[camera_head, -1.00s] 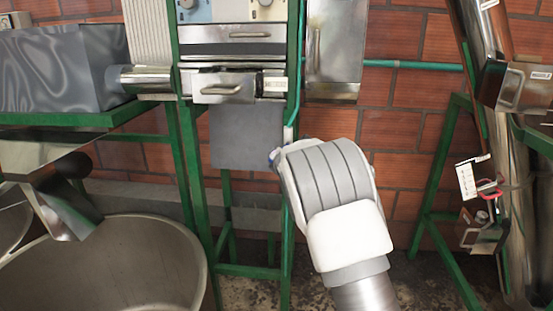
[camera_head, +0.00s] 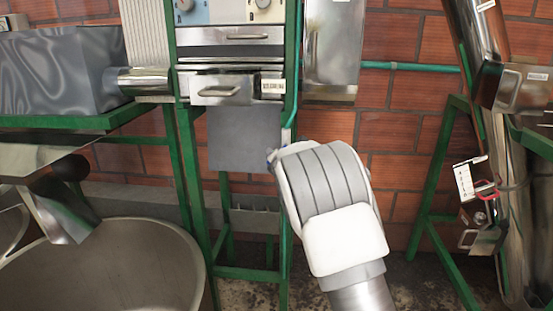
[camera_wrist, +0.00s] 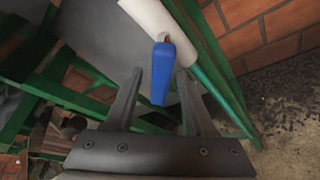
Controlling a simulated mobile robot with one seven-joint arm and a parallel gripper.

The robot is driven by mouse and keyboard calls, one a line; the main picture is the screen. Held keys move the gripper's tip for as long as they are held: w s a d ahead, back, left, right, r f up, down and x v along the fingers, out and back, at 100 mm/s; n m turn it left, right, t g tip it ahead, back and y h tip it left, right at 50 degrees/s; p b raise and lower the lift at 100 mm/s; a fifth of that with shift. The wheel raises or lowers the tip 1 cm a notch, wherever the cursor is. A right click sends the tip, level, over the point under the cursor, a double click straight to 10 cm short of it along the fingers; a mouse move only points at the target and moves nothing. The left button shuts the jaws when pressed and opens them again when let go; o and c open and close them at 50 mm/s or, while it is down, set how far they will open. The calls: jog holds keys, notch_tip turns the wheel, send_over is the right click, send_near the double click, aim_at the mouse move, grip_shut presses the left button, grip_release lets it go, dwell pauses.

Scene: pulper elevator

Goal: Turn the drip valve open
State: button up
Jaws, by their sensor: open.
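The drip valve shows in the wrist view as a blue lever handle (camera_wrist: 162,75) on a white pipe (camera_wrist: 160,20). My gripper (camera_wrist: 160,84) is open, with one finger on each side of the blue handle. A gap shows between the handle and each finger, so I cannot see contact. My wrist hides the fingers and most of the valve there.
A green frame (camera_head: 193,190) with a grey panel (camera_head: 245,138) stands left of my wrist. A teal pipe (camera_head: 410,66) runs along the brick wall. A large metal tank (camera_head: 120,265) is at lower left. A metal tube machine (camera_head: 515,210) stands at right.

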jog(key=shift+s, duration=0.15)
jog(key=v, duration=1.7)
jog(key=shift+p, duration=0.4)
jog(key=shift+d, duration=0.1)
